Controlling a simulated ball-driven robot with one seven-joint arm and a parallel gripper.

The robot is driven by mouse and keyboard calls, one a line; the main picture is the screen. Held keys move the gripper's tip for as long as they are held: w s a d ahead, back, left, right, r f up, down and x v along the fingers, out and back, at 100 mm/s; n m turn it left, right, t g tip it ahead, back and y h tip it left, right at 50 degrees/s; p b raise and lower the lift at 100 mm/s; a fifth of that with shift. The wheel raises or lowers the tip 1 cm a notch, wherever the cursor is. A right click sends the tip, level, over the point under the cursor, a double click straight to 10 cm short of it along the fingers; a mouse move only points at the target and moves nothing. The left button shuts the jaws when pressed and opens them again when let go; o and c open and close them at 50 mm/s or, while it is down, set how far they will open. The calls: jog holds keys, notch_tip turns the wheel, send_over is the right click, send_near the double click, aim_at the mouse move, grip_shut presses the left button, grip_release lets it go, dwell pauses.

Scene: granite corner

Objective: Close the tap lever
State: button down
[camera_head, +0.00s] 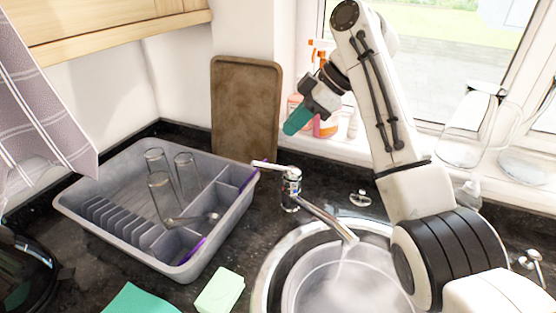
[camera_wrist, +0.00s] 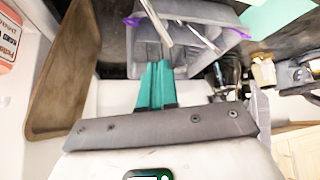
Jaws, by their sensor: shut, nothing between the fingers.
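The chrome tap (camera_head: 291,190) stands behind the sink in the head view. Its lever (camera_head: 268,166) points left and slightly up, towards the dish rack. Its spout (camera_head: 325,217) reaches right over the round sink basin (camera_head: 300,240). A pale patch below the spout tip may be running water. My gripper (camera_head: 288,131) is up in the air, above and behind the lever, apart from it. Its teal fingers are shut and empty, also in the wrist view (camera_wrist: 160,64). Shiny rods lie beyond the fingertips there; I cannot tell whether they belong to the tap.
A grey dish rack (camera_head: 100,236) with several glasses stands left of the tap. A brown board (camera_head: 245,110) leans on the wall behind. Spray bottles (camera_head: 325,125) stand by the window. A pale green sponge (camera_head: 220,291) lies at the front. A checked cloth (camera_head: 40,110) hangs left.

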jog(key=m, duration=0.2)
jog(key=m+t+p, duration=0.3)
jog(key=m+t, duration=0.1)
jog(key=m, duration=0.9)
send_over(272, 168)
jog(key=f, duration=0.2)
jog(key=w+d+f, duration=0.1)
jog(key=shift+f, duration=0.4)
jog(key=shift+s+a+f+p, duration=0.15)
jog(key=shift+s+a+f, duration=0.1)
jog(key=shift+f, duration=0.3)
jog(key=shift+s+a+f+p, duration=0.15)
jog(key=shift+s+a+f, duration=0.1)
jog(key=shift+f, duration=0.25)
jog(key=shift+s+a+f, duration=0.2)
jog(key=shift+s+f, duration=0.05)
jog(key=shift+f, duration=0.5)
